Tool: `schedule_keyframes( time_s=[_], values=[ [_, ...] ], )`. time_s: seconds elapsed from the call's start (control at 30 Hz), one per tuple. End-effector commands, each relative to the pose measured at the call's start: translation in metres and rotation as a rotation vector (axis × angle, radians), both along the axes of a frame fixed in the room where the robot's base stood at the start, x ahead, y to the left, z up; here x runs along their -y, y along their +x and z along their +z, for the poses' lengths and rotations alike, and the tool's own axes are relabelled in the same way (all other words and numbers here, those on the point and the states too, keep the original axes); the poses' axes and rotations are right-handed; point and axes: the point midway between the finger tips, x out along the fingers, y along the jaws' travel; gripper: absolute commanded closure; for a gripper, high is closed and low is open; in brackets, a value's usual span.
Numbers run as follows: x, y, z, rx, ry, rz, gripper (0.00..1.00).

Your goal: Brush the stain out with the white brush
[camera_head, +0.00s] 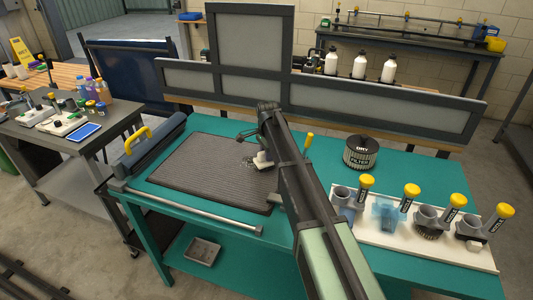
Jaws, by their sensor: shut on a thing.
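A grey ribbed mat (200,165) lies flat on the teal table. My arm reaches over its right part from the front. My gripper (262,148) is low over the mat's right side and is shut on a small white thing, which looks like the white brush (263,161). The brush is at or just above the mat; contact cannot be told. A pale, speckled patch (248,160) that looks like the stain shows just left of the brush. My gripper and the brush hide part of that area. The fingers are too small and dark to see clearly.
A clamp with a yellow handle (138,139) lines the mat's left edge; a metal rod (210,211) lies along its front. A filter can (361,152) and a white tray (440,252) of several yellow-knobbed holders stand right. Grey panels (340,92) rise behind.

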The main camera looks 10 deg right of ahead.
Motion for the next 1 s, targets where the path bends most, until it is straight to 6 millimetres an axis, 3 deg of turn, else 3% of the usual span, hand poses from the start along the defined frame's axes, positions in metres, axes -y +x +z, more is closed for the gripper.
schedule_keyframes(
  time_s=[0.03,0.6,1.0],
  values=[
    [0.0,0.0,0.012,0.0,0.0,0.0,0.89],
    [0.001,0.0,0.063,0.0,0.0,-0.002,0.89],
    [0.001,0.0,0.07,0.0,0.0,-0.002,0.89]
  ],
)
